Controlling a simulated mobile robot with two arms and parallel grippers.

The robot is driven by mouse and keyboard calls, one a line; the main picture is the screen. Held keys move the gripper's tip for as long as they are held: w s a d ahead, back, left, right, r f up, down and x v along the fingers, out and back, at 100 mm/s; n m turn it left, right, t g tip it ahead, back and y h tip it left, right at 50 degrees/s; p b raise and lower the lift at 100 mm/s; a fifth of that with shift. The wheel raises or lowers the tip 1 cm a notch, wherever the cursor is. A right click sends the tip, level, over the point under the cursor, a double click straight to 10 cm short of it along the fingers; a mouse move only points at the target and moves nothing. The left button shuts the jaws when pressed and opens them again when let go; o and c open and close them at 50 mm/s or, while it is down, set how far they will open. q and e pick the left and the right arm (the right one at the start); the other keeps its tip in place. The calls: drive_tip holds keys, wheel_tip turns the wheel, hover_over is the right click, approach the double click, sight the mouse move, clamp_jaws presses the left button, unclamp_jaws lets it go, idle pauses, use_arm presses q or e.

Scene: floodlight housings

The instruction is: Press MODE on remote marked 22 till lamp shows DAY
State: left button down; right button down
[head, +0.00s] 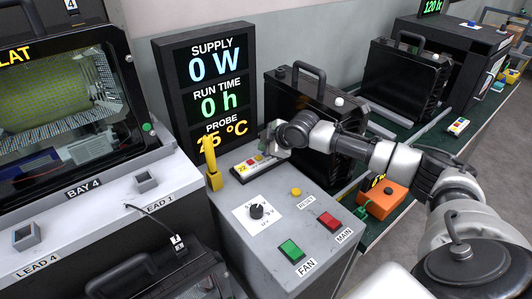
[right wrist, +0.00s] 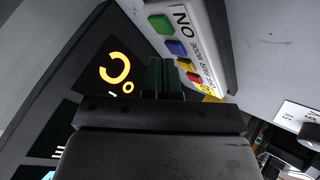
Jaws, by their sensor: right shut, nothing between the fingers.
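The remote marked 22 (head: 240,174) is a white handset with a yellow label, lying on the grey console behind the knob. In the right wrist view the remote (right wrist: 218,40) shows green, blue, yellow and red buttons with ON, PAIR and MODE lettering. My right gripper (head: 266,138) is shut and empty at the remote's far right end. Its dark green fingertips (right wrist: 165,72) appear close beside the button row; I cannot tell whether they touch. No DAY reading is visible. My left gripper is out of view.
A yellow post (head: 212,165) stands left of the remote. The console carries a knob (head: 257,211), a green FAN button (head: 290,250) and a red MAIN switch (head: 329,220). A black display (head: 205,85) stands behind. Black housings (head: 310,105) with handles stand to the right.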

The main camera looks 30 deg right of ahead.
drive_tip(key=shift+f, duration=0.4)
idle(0.5)
drive_tip(key=shift+r, duration=0.1)
drive_tip(key=shift+r+p, duration=0.7)
drive_tip(key=shift+p, duration=0.35)
drive_tip(key=shift+r, duration=0.1)
wheel_tip(320, 180, up, 5)
drive_tip(key=p, duration=0.5)
idle(0.5)
